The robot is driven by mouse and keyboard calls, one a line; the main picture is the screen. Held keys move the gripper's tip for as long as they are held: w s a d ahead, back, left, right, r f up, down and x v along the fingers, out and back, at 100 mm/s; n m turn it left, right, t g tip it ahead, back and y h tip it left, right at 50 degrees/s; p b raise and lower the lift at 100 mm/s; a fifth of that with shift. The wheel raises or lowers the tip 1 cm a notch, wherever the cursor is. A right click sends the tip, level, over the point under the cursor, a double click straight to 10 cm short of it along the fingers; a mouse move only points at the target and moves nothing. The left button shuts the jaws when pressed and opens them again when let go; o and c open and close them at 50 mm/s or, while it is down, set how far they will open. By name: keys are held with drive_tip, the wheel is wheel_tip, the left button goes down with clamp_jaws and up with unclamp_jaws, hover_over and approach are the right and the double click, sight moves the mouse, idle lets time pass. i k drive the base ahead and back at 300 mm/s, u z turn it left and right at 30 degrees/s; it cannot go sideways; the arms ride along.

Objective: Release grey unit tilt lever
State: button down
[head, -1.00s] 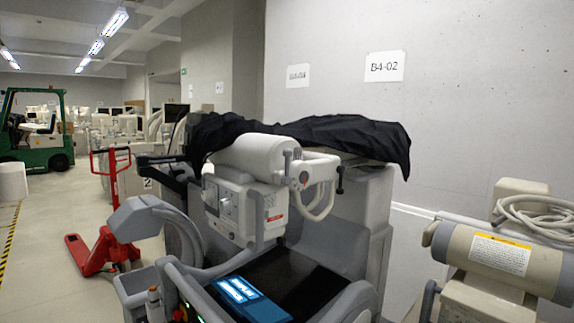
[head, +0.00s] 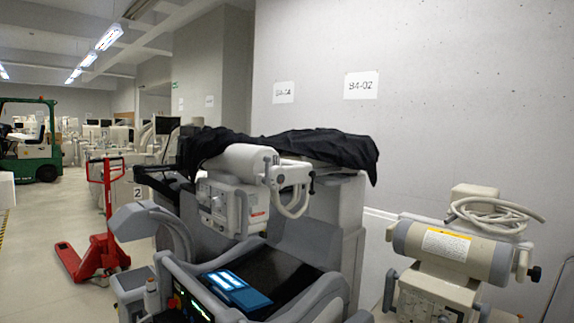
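The grey unit (head: 340,215) is a white and grey wheeled machine in the middle of the head view. Its head has a white cylinder (head: 247,160) above a box with control knobs (head: 222,203). A short dark lever-like part (head: 312,182) stands at the right end of the cylinder's bracket. A dark handle-like part (head: 150,178) sticks out to the left of the head. I cannot tell which of these is the tilt lever.
A black cover (head: 320,145) drapes over the unit's top. A beige unit (head: 455,250) with a coiled hose stands close at right, near the wall. A red pallet truck (head: 102,240) and a green forklift (head: 38,150) stand at left. Open floor (head: 35,225) lies between them.

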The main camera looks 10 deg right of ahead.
sight(265, 181)
drive_tip(key=k, duration=0.75)
drive_tip(key=z, duration=0.55)
drive_tip(key=i, duration=1.7)
drive_tip(key=u, duration=0.65)
drive_tip(key=i, duration=0.5)
drive_tip(key=u, duration=0.4)
